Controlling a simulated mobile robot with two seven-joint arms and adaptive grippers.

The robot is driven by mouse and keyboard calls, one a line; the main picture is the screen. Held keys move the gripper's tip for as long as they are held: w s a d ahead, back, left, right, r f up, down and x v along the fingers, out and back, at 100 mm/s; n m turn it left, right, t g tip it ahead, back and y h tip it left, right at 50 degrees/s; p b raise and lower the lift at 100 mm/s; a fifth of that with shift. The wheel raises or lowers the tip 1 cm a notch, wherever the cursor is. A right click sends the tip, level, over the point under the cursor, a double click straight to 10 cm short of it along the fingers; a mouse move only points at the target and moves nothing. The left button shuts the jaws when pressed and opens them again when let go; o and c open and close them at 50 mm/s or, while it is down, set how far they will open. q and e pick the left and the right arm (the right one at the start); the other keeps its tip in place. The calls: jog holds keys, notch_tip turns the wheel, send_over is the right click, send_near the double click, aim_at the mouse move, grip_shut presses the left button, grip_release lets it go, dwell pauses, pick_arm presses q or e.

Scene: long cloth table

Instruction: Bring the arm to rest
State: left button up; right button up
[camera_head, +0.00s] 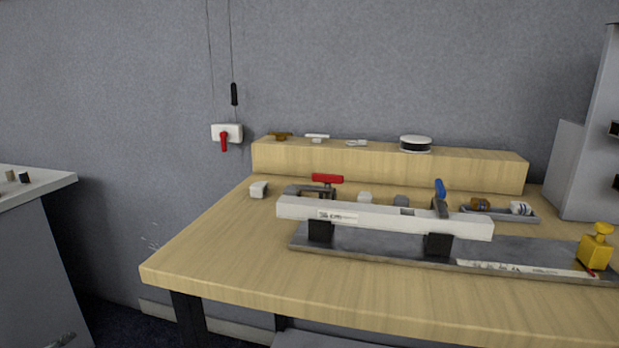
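Neither of my grippers nor my arms shows in the head view. A wooden table (230,290) fills the middle and right. On it a long white bar (380,216) lies across two black supports on a dark grey base plate (380,250). A red-handled clamp (327,179) is at the bar's left part, and a blue-handled piece (440,190) stands at its right part.
A yellow device (595,248) stands at the base plate's right end. A wooden shelf (390,165) with small items runs along the back. A small grey tray (530,218) lies near it. The table's front left is clear. Another white-topped table (45,184) stands at left.

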pick_arm(q)
jog(key=s+a+f+n+g+y, duration=0.1)
jog(key=s+a+f+n+g, duration=0.2)
jog(key=s, duration=0.6)
jog(key=s+a+f+n+g+y, duration=0.1)
jog(key=s+a+f+g, duration=0.2)
jog(key=s+f, duration=0.45)
jog(key=s+d+f+n+h, duration=0.1)
jog(key=d+f, duration=0.4)
jog(key=d, duration=0.6)
jog(key=s+d+f+n+g+h, duration=0.1)
jog(key=s+d+f, duration=0.4)
jog(key=d, duration=0.7)
jog(key=s+d+f+n+g+h, duration=0.1)
jog(key=s+d+f+n+h, duration=0.2)
jog(key=d, duration=0.8)
jog(key=shift+d+f+h, duration=0.3)
jog(key=shift+f+h, duration=0.4)
jog(key=shift+f, duration=0.2)
